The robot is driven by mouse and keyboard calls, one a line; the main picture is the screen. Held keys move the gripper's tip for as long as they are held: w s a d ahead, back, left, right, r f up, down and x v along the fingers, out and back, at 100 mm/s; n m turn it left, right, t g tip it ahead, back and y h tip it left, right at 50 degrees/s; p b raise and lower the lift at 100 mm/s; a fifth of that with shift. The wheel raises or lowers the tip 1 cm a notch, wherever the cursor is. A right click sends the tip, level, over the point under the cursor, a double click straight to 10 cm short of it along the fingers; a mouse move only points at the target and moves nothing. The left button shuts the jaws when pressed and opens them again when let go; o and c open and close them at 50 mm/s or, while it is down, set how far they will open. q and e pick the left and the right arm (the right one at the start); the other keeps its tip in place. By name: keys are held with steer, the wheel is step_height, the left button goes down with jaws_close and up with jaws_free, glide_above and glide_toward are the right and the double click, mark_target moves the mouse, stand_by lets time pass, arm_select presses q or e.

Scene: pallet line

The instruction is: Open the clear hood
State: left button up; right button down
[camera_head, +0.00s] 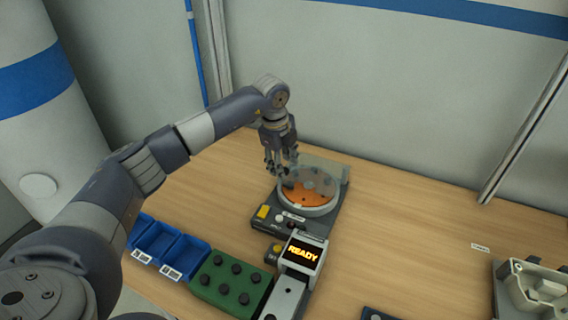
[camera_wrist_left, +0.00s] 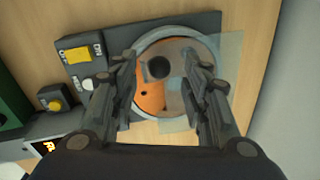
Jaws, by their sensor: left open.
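The clear hood (camera_head: 326,168) is a see-through grey cover on the machine (camera_head: 335,213), over the back part of a round orange plate (camera_head: 310,199) with a pale rim. Its edges are faint, and I cannot tell its exact angle. My left gripper (camera_head: 283,173) points down over the left side of the plate. In the left wrist view my left gripper (camera_wrist_left: 165,77) is open, its fingers on either side of the orange plate (camera_wrist_left: 150,92), with nothing held. The clear hood (camera_wrist_left: 229,52) shows as a pale strip beyond the right finger. Contact cannot be told. My right gripper is not in view.
A yellow switch (camera_head: 263,212) sits on the machine's front left. A READY display (camera_head: 303,253) stands in front. A green box with black knobs (camera_head: 231,284) and blue bins (camera_head: 170,249) lie to the left. A pale fixture (camera_head: 537,288) is at far right. The table between is mostly clear.

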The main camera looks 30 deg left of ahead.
arm_select(q)
steer(key=shift+w+f, duration=0.2)
steer(key=shift+f, duration=0.95)
jaws_close()
